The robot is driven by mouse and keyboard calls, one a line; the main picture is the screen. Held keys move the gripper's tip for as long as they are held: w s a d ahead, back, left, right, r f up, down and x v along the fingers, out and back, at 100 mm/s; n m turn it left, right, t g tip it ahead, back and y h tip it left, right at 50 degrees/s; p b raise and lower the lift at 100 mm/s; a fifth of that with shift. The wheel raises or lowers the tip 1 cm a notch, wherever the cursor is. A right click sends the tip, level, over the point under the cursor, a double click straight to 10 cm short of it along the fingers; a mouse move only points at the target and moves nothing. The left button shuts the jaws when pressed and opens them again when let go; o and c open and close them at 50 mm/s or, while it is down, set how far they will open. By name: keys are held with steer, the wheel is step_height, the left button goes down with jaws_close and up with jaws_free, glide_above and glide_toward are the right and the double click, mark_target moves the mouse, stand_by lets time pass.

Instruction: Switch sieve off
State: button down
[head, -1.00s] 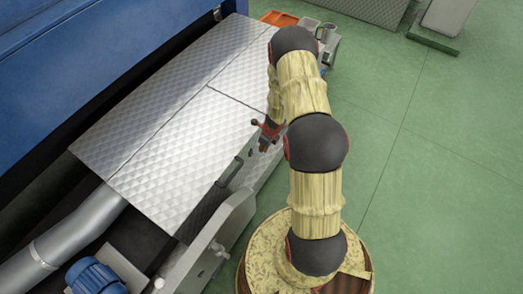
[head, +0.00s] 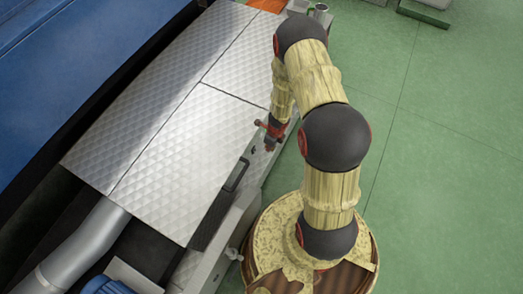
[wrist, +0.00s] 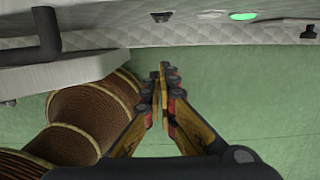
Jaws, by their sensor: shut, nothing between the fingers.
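The machine with the quilted metal cover (head: 190,130) stands to the left of my arm in the head view. In the wrist view its side panel (wrist: 110,30) runs across the top, with a small black switch-like part (wrist: 162,16), a lit green lamp (wrist: 243,16) and another black part (wrist: 309,31). I cannot read which control belongs to the sieve. My gripper (wrist: 160,78) is shut and empty, its tips just below the first black part in the picture and apparently apart from it. In the head view my gripper (head: 268,135) is beside the cover's right edge, its tips partly hidden.
A black handle (head: 236,175) sticks out on the machine's near side; it also shows in the wrist view (wrist: 47,35). A grey pipe (head: 80,245) and blue housing (head: 60,70) lie left. Green floor (head: 440,180) is clear on the right.

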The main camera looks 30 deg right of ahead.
mark_target(254, 150)
steer(key=w+a+f+b, duration=0.3)
steer(key=w+f+b, duration=0.1)
steer(key=f, duration=0.6)
steer(key=shift+w+f+b, duration=0.2)
steer(key=shift+f+b, duration=0.05)
steer(key=shift+b, duration=0.05)
stand_by(0.4)
